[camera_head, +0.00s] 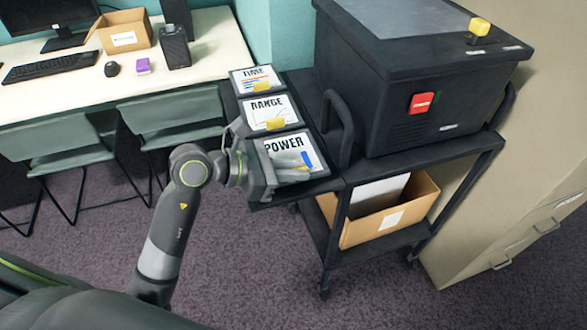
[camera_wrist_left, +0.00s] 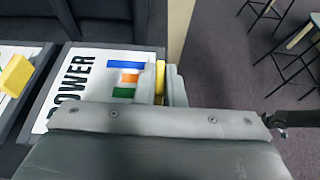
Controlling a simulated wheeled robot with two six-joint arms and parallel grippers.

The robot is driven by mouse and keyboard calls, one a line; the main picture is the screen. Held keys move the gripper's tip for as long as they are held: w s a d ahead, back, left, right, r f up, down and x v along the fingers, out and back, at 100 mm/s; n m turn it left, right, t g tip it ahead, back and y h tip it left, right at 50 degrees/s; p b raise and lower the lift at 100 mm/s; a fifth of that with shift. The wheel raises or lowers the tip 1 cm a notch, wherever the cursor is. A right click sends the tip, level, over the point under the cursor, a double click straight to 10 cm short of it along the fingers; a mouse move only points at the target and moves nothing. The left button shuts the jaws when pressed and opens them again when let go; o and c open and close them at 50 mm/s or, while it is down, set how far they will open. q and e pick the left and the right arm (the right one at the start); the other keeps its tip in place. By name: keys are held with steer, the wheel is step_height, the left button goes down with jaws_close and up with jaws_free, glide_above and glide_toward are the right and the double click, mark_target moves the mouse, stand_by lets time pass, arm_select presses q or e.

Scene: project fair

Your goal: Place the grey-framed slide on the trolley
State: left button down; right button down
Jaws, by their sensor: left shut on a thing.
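The slide marked POWER (camera_head: 290,146) has a grey frame and lies at the near end of the trolley's (camera_head: 335,184) dark side leaf, in line with two other slides. My left gripper (camera_head: 266,165) reaches it from the left and is shut on its yellow tab. In the left wrist view the yellow tab (camera_wrist_left: 160,78) shows between the fingers, beside the slide's (camera_wrist_left: 84,62) coloured bars. The gripper hides part of the slide. I cannot tell whether the slide rests fully on the leaf. My right gripper is not in view.
The RANGE slide (camera_head: 270,108) and the TIME slide (camera_head: 254,76) lie behind it, each with a yellow tab. A black machine (camera_head: 390,90) stands on the trolley, with a cardboard box (camera_head: 385,222) on its lower shelf. A white desk (camera_head: 75,92) is at left.

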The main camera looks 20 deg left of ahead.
arm_select(q)
steer(key=shift+f, duration=0.1)
steer(key=c, duration=1.9)
jaws_free()
steer(key=o, duration=0.4)
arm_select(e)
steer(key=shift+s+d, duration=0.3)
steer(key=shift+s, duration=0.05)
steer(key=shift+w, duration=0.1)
